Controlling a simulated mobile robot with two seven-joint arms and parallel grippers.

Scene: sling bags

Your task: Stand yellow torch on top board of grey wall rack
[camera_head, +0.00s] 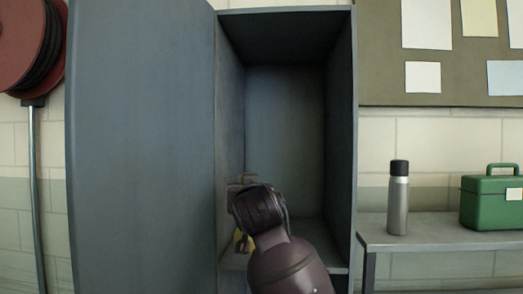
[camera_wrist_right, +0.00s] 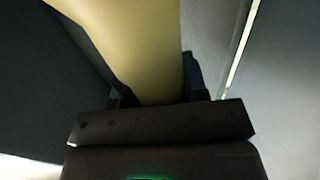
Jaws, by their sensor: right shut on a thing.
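My right gripper (camera_wrist_right: 158,98) is shut on a smooth yellow thing, the yellow torch (camera_wrist_right: 140,45), which fills the space between its fingers in the right wrist view. In the head view my right arm reaches into an open grey cabinet, and its wrist hides most of the gripper (camera_head: 243,180). A small yellow patch (camera_head: 240,243) shows just below the wrist at the cabinet's left side; I cannot tell if it is part of the torch. I cannot make out a separate grey wall rack. My left gripper is not in view.
The grey cabinet (camera_head: 350,130) has its wide door (camera_head: 140,150) swung open to the left. To the right, a grey bench (camera_head: 430,235) carries a steel flask (camera_head: 397,200) and a green toolbox (camera_head: 490,205). A red hose reel (camera_head: 25,45) hangs at the far left.

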